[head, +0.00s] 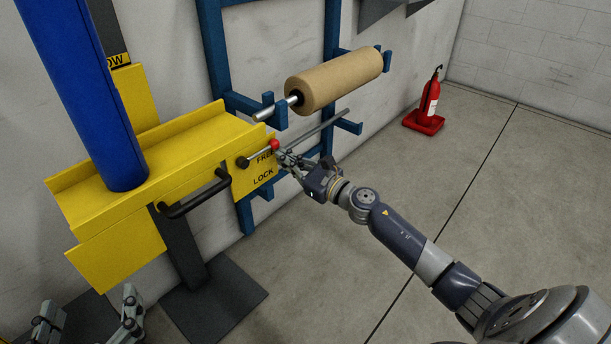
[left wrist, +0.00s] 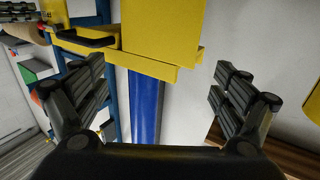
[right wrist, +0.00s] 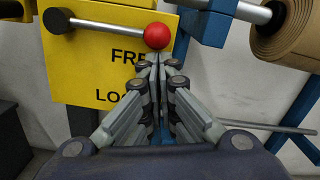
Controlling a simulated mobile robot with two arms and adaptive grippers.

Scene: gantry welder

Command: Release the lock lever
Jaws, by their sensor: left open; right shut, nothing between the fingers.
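The lock lever (right wrist: 103,27) is a metal rod on a dark pivot with a red ball knob (right wrist: 157,36). It sits on a yellow plate (right wrist: 75,75) lettered FREE above LOCK. In the right wrist view the rod points right and slightly down, with the knob near FREE. The lever also shows in the head view (head: 259,154). My right gripper (head: 281,158) is shut and empty, its fingertips just below the knob; I cannot tell whether they touch it. My left gripper (head: 88,320) is open and empty at the lower left, well away from the lever.
A black handle (head: 196,199) sticks out of the yellow beam (head: 190,145) left of the lever. A brown roll (head: 335,82) on a blue rack (head: 217,60) stands above and behind. A blue column (head: 85,95) is at left. A red extinguisher (head: 431,98) stands far right; the floor is open.

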